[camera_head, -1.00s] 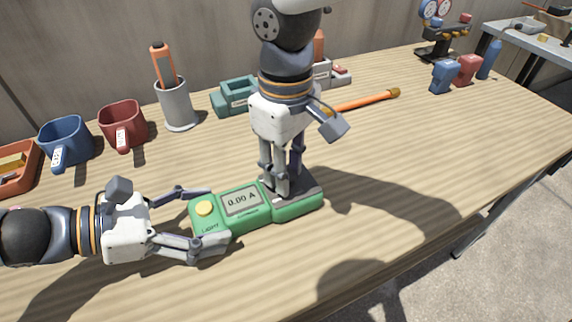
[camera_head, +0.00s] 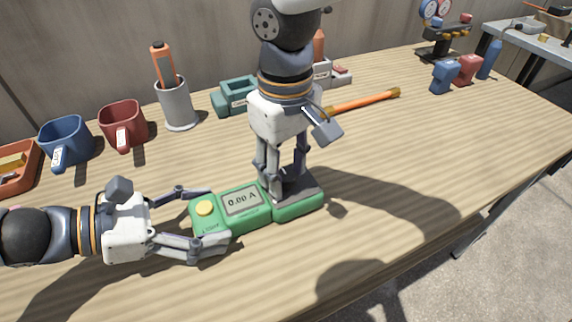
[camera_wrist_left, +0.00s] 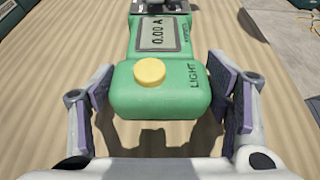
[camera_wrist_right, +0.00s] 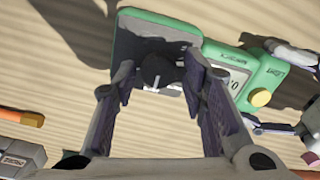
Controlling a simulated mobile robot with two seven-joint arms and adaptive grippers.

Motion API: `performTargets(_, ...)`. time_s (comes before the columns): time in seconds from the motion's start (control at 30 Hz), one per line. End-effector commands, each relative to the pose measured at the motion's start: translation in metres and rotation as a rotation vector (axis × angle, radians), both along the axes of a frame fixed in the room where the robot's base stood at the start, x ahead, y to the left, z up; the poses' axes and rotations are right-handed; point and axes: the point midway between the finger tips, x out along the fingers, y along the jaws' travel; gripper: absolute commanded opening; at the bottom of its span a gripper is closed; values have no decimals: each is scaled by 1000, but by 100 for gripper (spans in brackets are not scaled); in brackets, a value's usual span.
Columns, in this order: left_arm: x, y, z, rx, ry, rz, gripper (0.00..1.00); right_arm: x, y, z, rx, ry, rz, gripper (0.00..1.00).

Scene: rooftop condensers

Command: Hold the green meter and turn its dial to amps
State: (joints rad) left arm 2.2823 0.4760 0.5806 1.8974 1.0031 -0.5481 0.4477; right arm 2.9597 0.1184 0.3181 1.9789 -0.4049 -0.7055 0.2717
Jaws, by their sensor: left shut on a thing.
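The green meter (camera_head: 287,216) lies flat on the wooden bench. Its display (camera_head: 241,203) reads 0.00 A, and a yellow LIGHT button (camera_head: 204,208) sits at its left end. My left gripper (camera_head: 215,216) is shut on that end, with a finger along each side; the left wrist view shows the meter (camera_wrist_left: 160,100) between them. My right gripper (camera_head: 284,187) points down over the dark dial panel. In the right wrist view its fingers stand apart on either side of the black dial (camera_wrist_right: 157,70), with gaps visible. The dial's markings are hidden.
Behind stand a blue mug (camera_head: 66,140), a red mug (camera_head: 123,126) and a grey cup (camera_head: 177,104) holding an orange-handled tool. A teal holder (camera_head: 234,97) and an orange rod (camera_head: 365,102) lie behind my right arm. The bench right of the meter is clear.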

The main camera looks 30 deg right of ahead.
Motion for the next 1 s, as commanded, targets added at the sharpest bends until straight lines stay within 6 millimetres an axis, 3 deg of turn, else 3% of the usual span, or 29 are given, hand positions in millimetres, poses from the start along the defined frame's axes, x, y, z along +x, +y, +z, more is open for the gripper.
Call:
performTargets(0.3, 0, 0, 0, 0, 1, -1, 26, 0, 0, 0, 0, 3, 1, 48)
performTargets(0.43, 0, 0, 0, 0, 1, -1, 26, -3, 3, 10, 12, 18, 7, 48)
performTargets(0.53, 0, 0, 0, 0, 1, -1, 26, -1, 1, 28, 11, 6, 1, 48)
performTargets(0.8, 0, 0, 0, 0, 2, 1, 26, 1, 0, 100, 3, -3, -2, 48)
performTargets(1.0, 0, 0, 0, 1, 2, 1, 26, 0, -1, 119, -1, 0, -1, 48)
